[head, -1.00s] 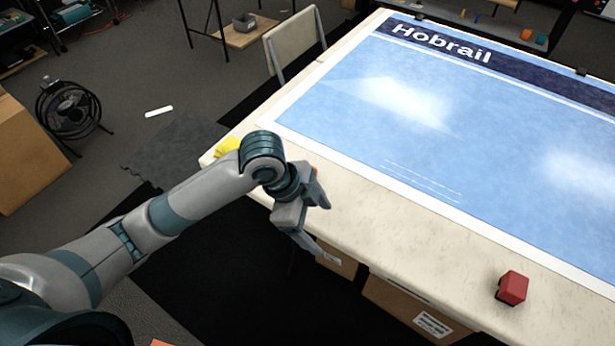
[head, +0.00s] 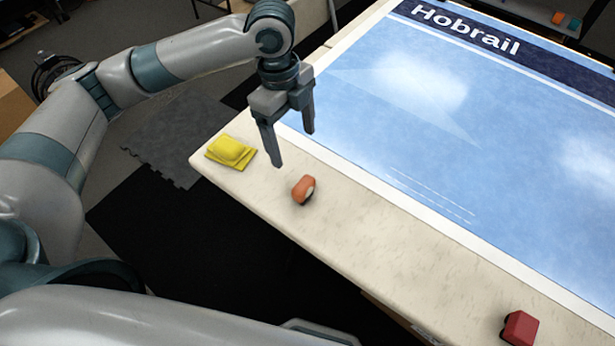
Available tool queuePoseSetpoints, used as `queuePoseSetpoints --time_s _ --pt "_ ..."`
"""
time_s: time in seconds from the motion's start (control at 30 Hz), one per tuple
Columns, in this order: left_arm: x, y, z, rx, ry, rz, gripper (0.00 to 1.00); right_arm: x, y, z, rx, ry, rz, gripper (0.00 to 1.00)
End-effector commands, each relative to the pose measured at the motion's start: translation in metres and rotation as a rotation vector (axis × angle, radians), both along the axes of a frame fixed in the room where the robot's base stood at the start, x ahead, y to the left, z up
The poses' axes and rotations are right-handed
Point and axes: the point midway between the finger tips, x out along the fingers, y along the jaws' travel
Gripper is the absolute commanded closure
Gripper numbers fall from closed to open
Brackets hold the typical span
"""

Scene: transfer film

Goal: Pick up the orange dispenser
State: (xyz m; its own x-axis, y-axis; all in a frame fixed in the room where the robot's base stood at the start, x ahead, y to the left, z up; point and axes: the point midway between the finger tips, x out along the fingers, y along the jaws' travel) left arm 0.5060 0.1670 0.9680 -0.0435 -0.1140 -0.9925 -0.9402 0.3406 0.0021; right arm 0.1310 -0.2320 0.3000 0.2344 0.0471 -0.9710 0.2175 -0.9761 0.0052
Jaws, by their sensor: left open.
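The orange dispenser (head: 303,189) is a small rounded orange piece with a pale and dark end. It lies on the cream table's front strip (head: 370,235), left of the middle, in the head view. My left gripper (head: 294,150) is open and empty, fingers pointing down. Its fingertips are above and a little behind the dispenser in the picture, apart from it. My right gripper is not in view.
A yellow cloth or pad (head: 231,151) lies at the table's left corner. A red block (head: 519,328) sits at the front right. A blue printed Hobrail sheet (head: 430,110) covers the table behind. The strip between dispenser and red block is clear.

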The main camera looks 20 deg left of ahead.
Motion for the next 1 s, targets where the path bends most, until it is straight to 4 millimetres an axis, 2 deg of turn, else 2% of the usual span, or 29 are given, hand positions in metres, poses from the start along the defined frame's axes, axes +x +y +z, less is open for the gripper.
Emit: queuePoseSetpoints --time_s 0.47,0.67,1.0 --pt "-0.001 -0.001 -0.006 0.001 0.003 0.000 0.23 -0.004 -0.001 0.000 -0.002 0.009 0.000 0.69" --pt "-0.002 -0.003 -0.029 0.002 0.005 -0.002 0.23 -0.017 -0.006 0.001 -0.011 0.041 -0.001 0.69" --pt "-0.005 -0.011 -0.089 0.001 0.005 -0.001 0.23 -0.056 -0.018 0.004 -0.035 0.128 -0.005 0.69"
